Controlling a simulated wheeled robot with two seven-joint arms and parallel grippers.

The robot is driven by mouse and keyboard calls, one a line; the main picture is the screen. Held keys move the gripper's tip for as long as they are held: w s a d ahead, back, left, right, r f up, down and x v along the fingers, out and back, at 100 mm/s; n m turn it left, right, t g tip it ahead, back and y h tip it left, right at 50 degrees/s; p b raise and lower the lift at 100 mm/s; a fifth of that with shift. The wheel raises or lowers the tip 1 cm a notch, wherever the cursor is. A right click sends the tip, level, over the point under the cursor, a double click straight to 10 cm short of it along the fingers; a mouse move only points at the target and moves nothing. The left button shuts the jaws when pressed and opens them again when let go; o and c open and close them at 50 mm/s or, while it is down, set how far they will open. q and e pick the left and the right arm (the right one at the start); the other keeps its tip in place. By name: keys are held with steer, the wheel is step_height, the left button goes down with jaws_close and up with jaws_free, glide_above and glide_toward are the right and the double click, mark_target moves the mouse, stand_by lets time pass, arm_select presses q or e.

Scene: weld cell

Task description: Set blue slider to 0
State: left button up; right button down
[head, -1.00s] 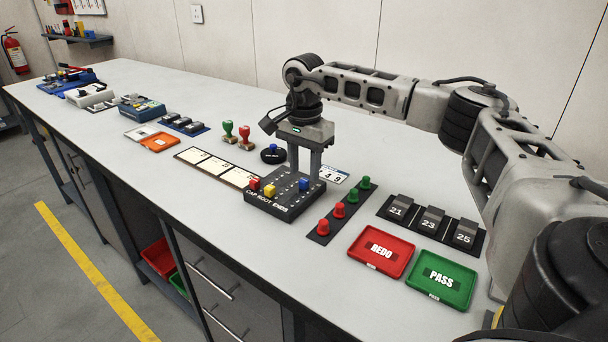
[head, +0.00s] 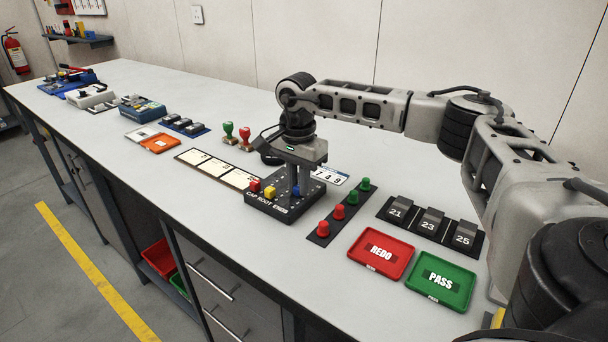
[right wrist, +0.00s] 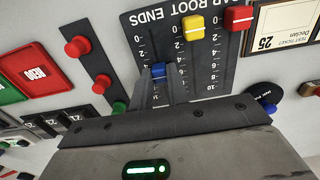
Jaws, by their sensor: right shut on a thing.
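The dark slider box (head: 283,207), labelled CAP ROOT ENDS, sits on the bench with red (head: 255,185), yellow (head: 270,191) and blue (head: 296,191) slider knobs. In the right wrist view the blue slider (right wrist: 158,69) stands partway along its scale, while the yellow (right wrist: 194,27) and red (right wrist: 238,18) knobs are close to the lettered edge, the 0 end. My right gripper (head: 299,184) reaches down over the box, its fingers (right wrist: 157,76) shut on the blue knob from both sides. The exact mark beside the blue knob is hard to read. My left gripper is out of view.
A strip with red and green buttons (head: 323,230) lies right of the box, with red REDO (head: 381,277) and green PASS (head: 462,298) trays beyond. A round dark base (head: 269,158) stands behind, partly hidden by my gripper. Cards (head: 240,179) lie to the left.

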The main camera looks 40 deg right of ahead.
mark_target(285, 206)
steer(key=a, duration=0.2)
steer(key=s+a, duration=0.1)
steer(key=a, duration=0.1)
steer(key=shift+a, duration=0.3)
steer(key=c, duration=1.4)
jaws_free()
steer(key=shift+a, duration=0.1)
steer(key=shift+o, duration=0.2)
steer(key=shift+r, duration=0.2)
step_height(285, 206, up, 16)
steer(key=shift+f, duration=0.2)
